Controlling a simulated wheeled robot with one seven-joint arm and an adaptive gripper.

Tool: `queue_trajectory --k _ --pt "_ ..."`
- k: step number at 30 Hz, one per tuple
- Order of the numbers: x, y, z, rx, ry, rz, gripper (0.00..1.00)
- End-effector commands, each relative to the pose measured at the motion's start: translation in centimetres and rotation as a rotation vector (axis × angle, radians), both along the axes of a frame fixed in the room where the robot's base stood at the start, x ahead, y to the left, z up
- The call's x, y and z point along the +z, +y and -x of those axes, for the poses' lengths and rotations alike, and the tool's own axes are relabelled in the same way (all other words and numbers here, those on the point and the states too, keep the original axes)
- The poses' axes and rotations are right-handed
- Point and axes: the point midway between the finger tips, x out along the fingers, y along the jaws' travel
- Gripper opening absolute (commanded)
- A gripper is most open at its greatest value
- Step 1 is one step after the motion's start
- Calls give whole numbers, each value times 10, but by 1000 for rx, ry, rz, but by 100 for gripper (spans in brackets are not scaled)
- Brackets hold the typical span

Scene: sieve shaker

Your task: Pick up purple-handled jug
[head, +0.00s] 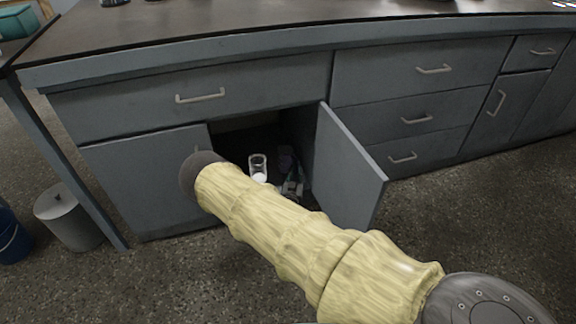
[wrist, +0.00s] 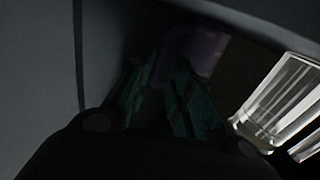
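In the wrist view a purple part (wrist: 205,50), which looks like the jug's handle, shows dimly at and just beyond the tips of my gripper (wrist: 167,70). The green-padded fingers stand apart with dim purple between their tips. I cannot tell whether they touch it. The jug's body cannot be made out in the dark. In the head view my arm reaches to the open cabinet, and my gripper (head: 291,187) shows small and partly hidden inside it, near a dim object that I cannot identify.
A clear glass vessel (wrist: 280,100) is right of my gripper in the wrist view; a clear vessel (head: 258,166) also stands in the cabinet in the head view. The open cabinet door (head: 348,168) is right of the opening. A bin (head: 68,217) stands at left.

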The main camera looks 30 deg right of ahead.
Motion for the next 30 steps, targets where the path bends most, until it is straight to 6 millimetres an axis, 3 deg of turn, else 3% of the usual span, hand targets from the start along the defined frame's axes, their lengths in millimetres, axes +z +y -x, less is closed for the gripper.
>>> queue_trajectory --k 12,22,26,30 --pt "-6 -29 -32 0 -1 0 22" --pt "-3 -33 -36 0 -1 1 22" --pt "-3 -33 -36 0 -1 1 0" --pt "-3 -32 -36 0 0 0 0"
